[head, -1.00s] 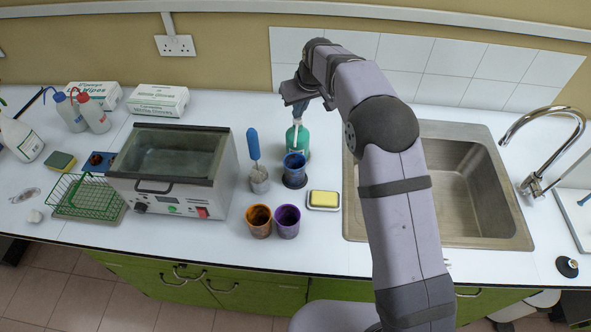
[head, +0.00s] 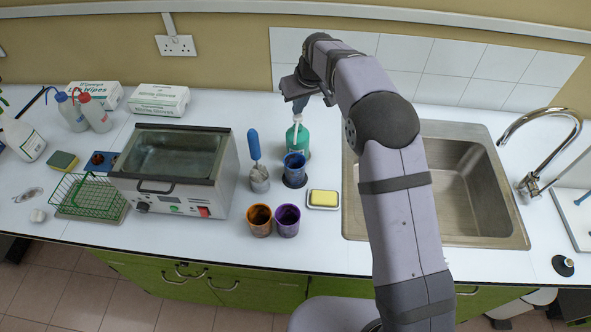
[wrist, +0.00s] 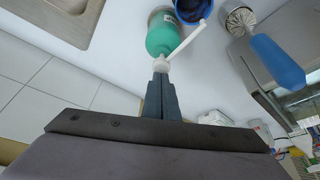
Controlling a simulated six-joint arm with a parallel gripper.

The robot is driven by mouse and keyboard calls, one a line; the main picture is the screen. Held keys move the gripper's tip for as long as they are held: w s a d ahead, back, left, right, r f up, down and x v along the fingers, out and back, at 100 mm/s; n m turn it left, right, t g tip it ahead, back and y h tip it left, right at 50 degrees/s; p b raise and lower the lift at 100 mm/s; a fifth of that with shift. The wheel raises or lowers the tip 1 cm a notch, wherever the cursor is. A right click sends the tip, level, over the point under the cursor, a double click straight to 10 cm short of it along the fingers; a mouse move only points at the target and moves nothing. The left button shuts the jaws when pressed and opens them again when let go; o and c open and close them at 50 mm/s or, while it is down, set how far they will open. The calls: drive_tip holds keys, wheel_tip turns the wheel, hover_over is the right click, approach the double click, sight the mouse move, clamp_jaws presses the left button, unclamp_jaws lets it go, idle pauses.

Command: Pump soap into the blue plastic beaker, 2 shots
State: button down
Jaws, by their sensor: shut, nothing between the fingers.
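The green soap bottle (head: 300,140) stands upright at the back of the counter, with a white pump head (head: 297,119) on top. The blue plastic beaker (head: 295,164) stands just in front of it on a dark round base. In the wrist view the white spout (wrist: 190,42) reaches from the bottle (wrist: 160,38) over the edge of the blue beaker (wrist: 196,10). My gripper (head: 300,105) is shut and empty, pointing down directly above the pump head. In the wrist view its fingertips (wrist: 160,76) are at the pump top; contact is hard to tell.
An orange cup (head: 259,220) and a purple cup (head: 287,220) stand in front. A blue-handled brush (head: 254,145) in a holder and the water bath (head: 175,170) are left. A yellow sponge (head: 323,198) lies on a dish right, before the sink (head: 470,190).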

drive_tip(key=shift+f, duration=0.3)
drive_tip(key=shift+s+f+b, duration=0.15)
drive_tip(key=shift+f+b, duration=0.55)
drive_tip(key=shift+f, duration=0.25)
drive_tip(key=shift+r+p, duration=0.9)
drive_tip(key=shift+r, duration=0.4)
drive_tip(key=shift+r, duration=0.15)
wheel_tip(320, 180, up, 6)
drive_tip(key=p, duration=0.5)
